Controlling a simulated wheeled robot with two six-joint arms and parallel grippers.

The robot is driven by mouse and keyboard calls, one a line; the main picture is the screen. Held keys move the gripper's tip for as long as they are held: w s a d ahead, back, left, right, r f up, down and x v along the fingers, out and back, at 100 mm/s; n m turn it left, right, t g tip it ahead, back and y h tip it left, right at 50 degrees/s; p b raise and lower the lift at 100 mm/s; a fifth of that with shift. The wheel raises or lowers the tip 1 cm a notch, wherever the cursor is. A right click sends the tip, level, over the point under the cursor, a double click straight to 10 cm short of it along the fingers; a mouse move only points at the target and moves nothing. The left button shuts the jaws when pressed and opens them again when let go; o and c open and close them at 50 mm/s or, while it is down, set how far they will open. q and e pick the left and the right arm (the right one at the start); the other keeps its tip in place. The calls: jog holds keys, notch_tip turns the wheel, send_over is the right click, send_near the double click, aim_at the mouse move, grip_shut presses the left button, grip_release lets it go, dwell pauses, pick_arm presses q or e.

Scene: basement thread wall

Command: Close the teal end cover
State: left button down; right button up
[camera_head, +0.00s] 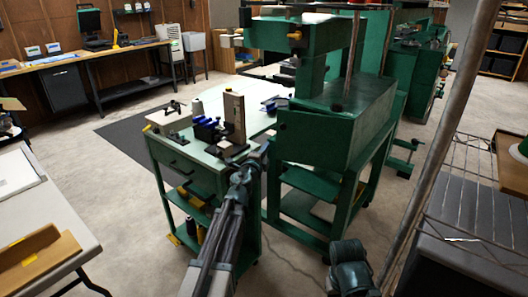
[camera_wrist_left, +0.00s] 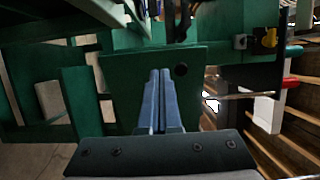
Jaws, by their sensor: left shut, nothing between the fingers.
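The teal end cover (camera_head: 308,143) is a flat dark green panel on the near end of the green machine in the head view. In the left wrist view the cover (camera_wrist_left: 122,82) fills the middle, with a round black spot near its upper right. I cannot tell how wide any gap behind it is. My left gripper (camera_head: 263,150) is shut and empty, just left of the cover's left edge in the head view. Its blue fingers (camera_wrist_left: 160,98) point at the panel in the wrist view; contact cannot be made out. My right gripper does not show.
A green cart (camera_head: 180,150) with tools and spools stands close to the left of my left gripper. A metal post and wire rack (camera_head: 478,160) stand at the right. A pale table (camera_head: 60,225) is at lower left. Open floor lies between table and cart.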

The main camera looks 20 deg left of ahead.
pick_arm(q)
jog(key=w, duration=1)
jog(key=shift+w, duration=0.35)
jog(key=w, duration=0.7)
jog(key=shift+d, duration=0.15)
